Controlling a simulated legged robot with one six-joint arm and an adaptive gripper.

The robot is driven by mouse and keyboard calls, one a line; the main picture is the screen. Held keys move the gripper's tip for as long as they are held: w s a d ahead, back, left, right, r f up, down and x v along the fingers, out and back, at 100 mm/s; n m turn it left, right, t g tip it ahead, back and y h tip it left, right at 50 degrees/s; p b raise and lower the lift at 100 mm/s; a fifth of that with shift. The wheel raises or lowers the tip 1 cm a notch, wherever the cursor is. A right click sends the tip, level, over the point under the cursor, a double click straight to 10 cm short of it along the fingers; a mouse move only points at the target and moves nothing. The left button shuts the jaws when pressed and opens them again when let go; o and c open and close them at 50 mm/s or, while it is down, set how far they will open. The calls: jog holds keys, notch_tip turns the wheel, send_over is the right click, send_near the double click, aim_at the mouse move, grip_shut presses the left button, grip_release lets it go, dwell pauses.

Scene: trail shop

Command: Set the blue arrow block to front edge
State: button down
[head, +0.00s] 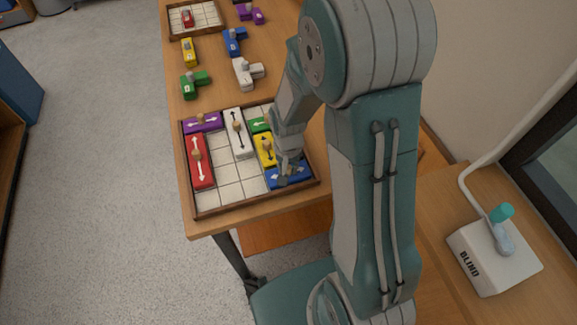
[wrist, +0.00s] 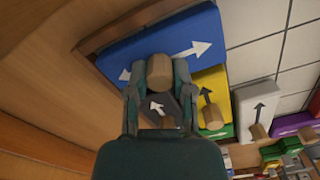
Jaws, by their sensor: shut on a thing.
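The blue arrow block (head: 300,179) lies in the near right corner of the framed grid tray (head: 229,204) in the head view. It fills much of the upper part of the wrist view (wrist: 185,30), with a white double arrow and a round wooden knob (wrist: 160,72). My gripper (head: 286,172) is over this block. In the wrist view my gripper's two fingers (wrist: 158,75) are closed on either side of the knob. The block seems to lie flat on the tray; its exact gap to the tray's rim is hard to tell.
Beside it are yellow (head: 265,148), grey (wrist: 152,106), white (head: 240,140) and green (head: 259,125) blocks. Purple (head: 203,124) and red (head: 199,172) blocks line the left side. Bare cells (head: 238,182) lie left of the blue block. Loose pieces and a smaller tray (head: 204,14) stand farther back.

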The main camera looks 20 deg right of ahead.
jog(key=a, duration=1.9)
jog(key=shift+a, duration=0.25)
jog(key=c, duration=0.6)
grip_release()
jog(key=shift+a, duration=0.1)
jog(key=shift+o, duration=0.6)
jog(key=shift+a, duration=0.25)
